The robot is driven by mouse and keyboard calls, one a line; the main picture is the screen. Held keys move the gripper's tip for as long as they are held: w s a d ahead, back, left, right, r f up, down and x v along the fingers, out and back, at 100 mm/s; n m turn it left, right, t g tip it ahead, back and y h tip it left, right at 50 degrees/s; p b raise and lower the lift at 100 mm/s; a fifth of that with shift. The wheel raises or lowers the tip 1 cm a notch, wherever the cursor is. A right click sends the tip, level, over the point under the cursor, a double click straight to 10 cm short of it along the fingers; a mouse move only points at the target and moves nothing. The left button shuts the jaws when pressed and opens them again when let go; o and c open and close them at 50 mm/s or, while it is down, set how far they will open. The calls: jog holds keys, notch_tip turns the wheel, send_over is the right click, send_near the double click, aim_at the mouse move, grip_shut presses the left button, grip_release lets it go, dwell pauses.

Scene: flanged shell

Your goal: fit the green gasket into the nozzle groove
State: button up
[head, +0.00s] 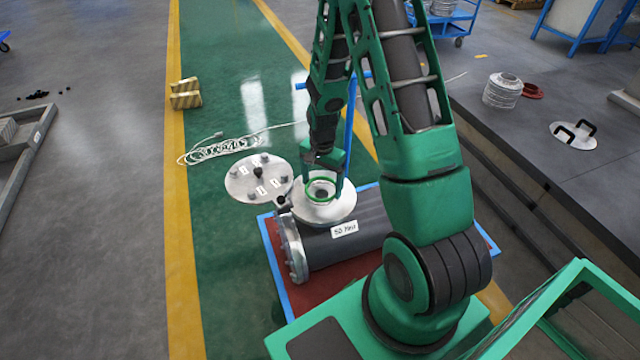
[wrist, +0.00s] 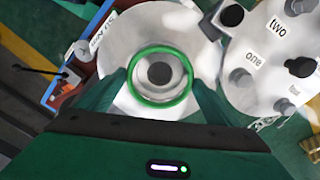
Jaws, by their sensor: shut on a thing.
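The green gasket (head: 320,181) is a thin ring held between the fingertips of my gripper (head: 323,186). In the wrist view the gasket (wrist: 160,101) spans between the two fingers of my gripper (wrist: 160,98). It lies over the nozzle's round flange (head: 323,211), which also shows in the wrist view (wrist: 115,61). The dark nozzle bore (wrist: 160,73) shows through the ring, roughly centred and slightly toward the top. Whether the gasket touches the flange or hovers just above it, I cannot tell. The groove is not clearly visible. The grey shell (head: 350,240) lies below the nozzle.
A bolted round cover (head: 259,178) with labels lies on the floor left of the nozzle. A coil of white cable (head: 212,150) lies behind it. A blue-edged red pallet (head: 283,265) carries the shell. Brass-coloured blocks (head: 186,94) stand farther back.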

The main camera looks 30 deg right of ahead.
jog(key=shift+f, duration=1.1)
dwell(0.5)
jog(key=o, duration=1)
jog(key=shift+w+a+r, duration=0.1)
jog(key=shift+w, duration=0.05)
jog(key=shift+r, duration=0.25)
jog(key=r, duration=1)
jog(key=shift+s, duration=0.2)
jog(key=shift+r, duration=0.1)
